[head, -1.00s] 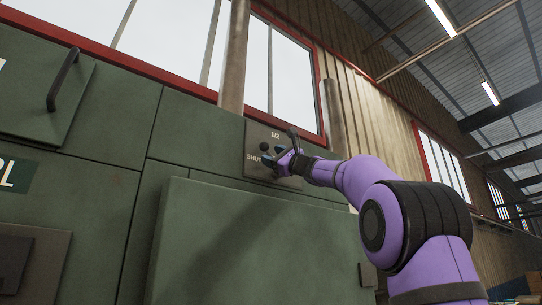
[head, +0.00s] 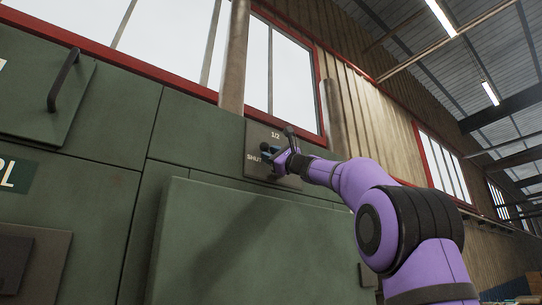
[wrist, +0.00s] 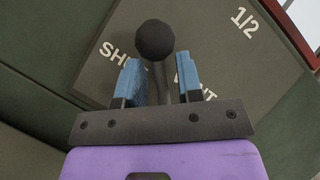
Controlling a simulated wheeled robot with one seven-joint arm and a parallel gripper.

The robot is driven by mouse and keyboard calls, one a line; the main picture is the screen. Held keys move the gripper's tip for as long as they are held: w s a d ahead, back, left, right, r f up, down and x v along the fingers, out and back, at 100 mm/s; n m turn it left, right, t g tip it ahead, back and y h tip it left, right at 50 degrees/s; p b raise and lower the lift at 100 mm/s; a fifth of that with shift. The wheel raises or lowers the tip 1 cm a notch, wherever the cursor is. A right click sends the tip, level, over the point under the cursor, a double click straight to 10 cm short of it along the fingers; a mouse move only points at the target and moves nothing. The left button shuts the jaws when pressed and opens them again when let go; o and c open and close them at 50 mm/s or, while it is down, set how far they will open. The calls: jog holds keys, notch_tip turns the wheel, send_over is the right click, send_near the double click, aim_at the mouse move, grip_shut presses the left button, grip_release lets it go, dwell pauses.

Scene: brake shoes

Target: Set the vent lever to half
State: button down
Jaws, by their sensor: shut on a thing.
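The vent lever (wrist: 155,42) has a round black knob on a dark shaft. In the wrist view the knob stands above my fingertips, with the shaft running down between them. My gripper (wrist: 157,76) has blue finger pads on both sides of the shaft and is shut on the lever. In the head view my gripper (head: 271,154) is at the lever plate (head: 255,138), hiding much of it; the knob is hard to make out there. The plate reads "SHUT" and "1/2"; a third label is mostly hidden behind a finger. The lever's exact setting is unclear.
The plate is on a green cabinet (head: 200,136) below red-framed windows. A large green panel (head: 245,245) stands out below the plate. A vertical pipe (head: 234,62) rises to the left of the plate. A black handle (head: 63,80) is at the far left.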

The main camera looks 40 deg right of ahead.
jog(key=shift+m, duration=0.3)
jog(key=shift+w+d+r+m+t+h, duration=0.1)
jog(key=shift+d+r+m+t+h, duration=0.5)
jog(key=shift+m+h, duration=1.75)
jog(key=shift+s+d+r+m+h, duration=0.1)
jog(key=shift+d+m+h, duration=0.95)
jog(key=shift+m+h, duration=1.3)
jog(key=shift+w+d+r+m+t+h, duration=0.1)
jog(key=shift+d+r+m+t+h, duration=0.25)
jog(key=shift+d+m+h, duration=1.85)
jog(key=a+m, duration=0.2)
jog(key=shift+a+y, duration=0.3)
jog(key=shift+y, duration=0.1)
jog(key=shift+y, duration=0.3)
jog(key=c, duration=0.8)
grip_release()
